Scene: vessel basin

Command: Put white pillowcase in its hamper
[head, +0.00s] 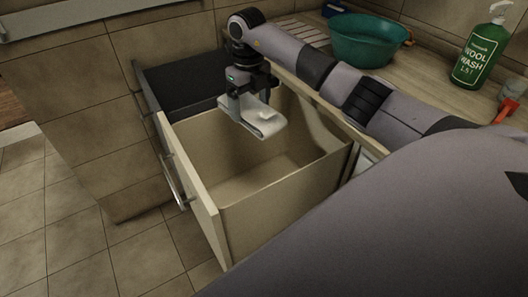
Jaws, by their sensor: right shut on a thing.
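The white pillowcase (257,117) is a small folded cloth. My right gripper (251,98) is shut on it and holds it above the open beige bin of a pull-out drawer (283,200), near the bin's back left. The cloth hangs over the opening, and I cannot tell exactly how high it is. The part of the bin floor that shows looks empty. No label shows that marks this bin as the pillowcase's hamper. My left gripper is not in view.
The drawer front (190,190) with its metal handle stands out from the cabinet at left. A dark-topped compartment (185,82) is behind the bin. On the counter are a teal basin (366,42), a green wool wash bottle (480,52) and a red-handled item (506,110).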

